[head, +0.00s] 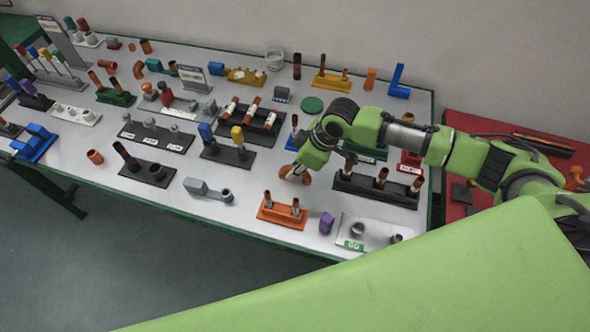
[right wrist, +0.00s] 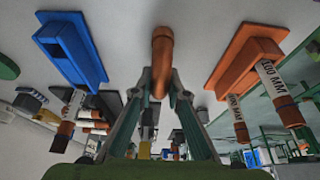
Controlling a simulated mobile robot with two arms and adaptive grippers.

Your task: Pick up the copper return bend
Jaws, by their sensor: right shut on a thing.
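The copper return bend (right wrist: 161,58) is a smooth copper-coloured bent tube. In the right wrist view it sits between the fingertips of my right gripper (right wrist: 161,88), which is shut on it. In the head view the right gripper (head: 297,170) is low over the front part of the table, and copper-coloured metal of the bend (head: 307,179) shows at its tips. The gripper covers part of the bend, and I cannot tell whether it touches the table. My left gripper is not in view.
An orange holder (head: 282,214) with upright tubes stands in front of the right gripper; a black rack (head: 375,190) is to its right. A purple block (head: 327,222) and white tray (head: 375,234) are near the front edge. Bare table lies left of the gripper.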

